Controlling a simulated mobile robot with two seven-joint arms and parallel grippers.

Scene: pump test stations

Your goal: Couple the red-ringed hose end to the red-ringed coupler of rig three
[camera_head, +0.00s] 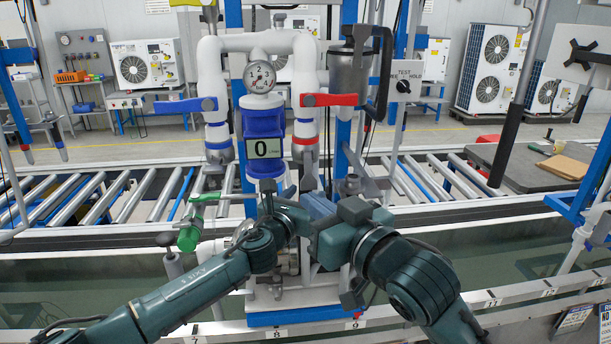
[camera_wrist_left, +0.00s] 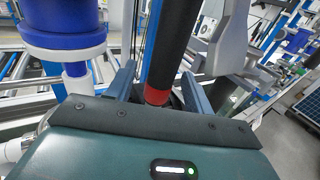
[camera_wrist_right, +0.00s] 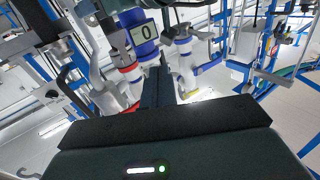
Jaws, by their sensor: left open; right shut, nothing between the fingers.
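The rig in front of me has a metal coupler (camera_head: 305,157) with a red ring, below the red-levered valve (camera_head: 328,100). In the right wrist view the red ring of this coupler (camera_wrist_right: 130,69) shows left of the meter. In the left wrist view a thick black hose end (camera_wrist_left: 168,50) with a red ring (camera_wrist_left: 157,95) hangs between my open left fingers, or just beyond them; I cannot tell whether it touches them. My left gripper (camera_head: 268,190) is in front of the rig, below the meter. My right gripper (camera_wrist_right: 158,88) is shut and empty, beside the left one.
The blue meter (camera_head: 264,122) reads 0, under a round gauge (camera_head: 259,77). A blue-levered valve (camera_head: 186,106) stands to its left. A green-handled part (camera_head: 188,238) is lower left. Roller conveyors (camera_head: 90,200) run behind. Both arms crowd the space before the rig.

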